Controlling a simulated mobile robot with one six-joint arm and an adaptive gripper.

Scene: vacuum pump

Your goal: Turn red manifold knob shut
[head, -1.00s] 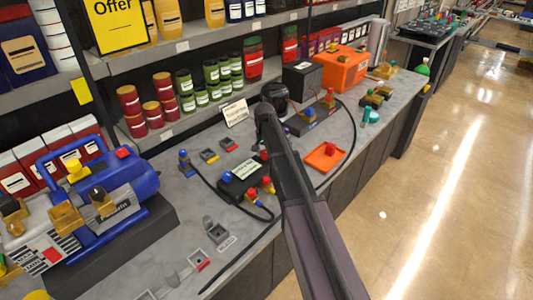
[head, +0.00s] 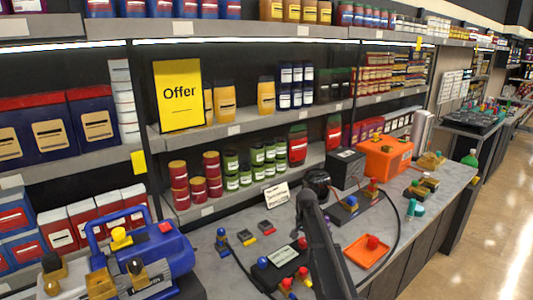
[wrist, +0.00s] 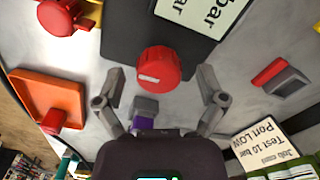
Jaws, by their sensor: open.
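The red knob (wrist: 158,68) shows in the wrist view, with a pale mark on its face. It sits at the edge of the dark manifold block (wrist: 122,32), which bears a pale label with "bar" on it. My gripper (wrist: 160,88) is open, with one finger on each side of the knob and visible gaps between. Whether it is at the knob's height is hard to tell. In the head view the manifold (head: 266,278) lies left of my arm, with a blue knob (head: 262,262) on it. My fingertips cannot be made out there.
An orange tray (head: 352,246) with a red piece lies right of my arm. A blue pump (head: 180,252) stands at the left. A white card (head: 277,194) stands behind the manifold. Loaded shelves rise along the back. A dark hose curves around the tray.

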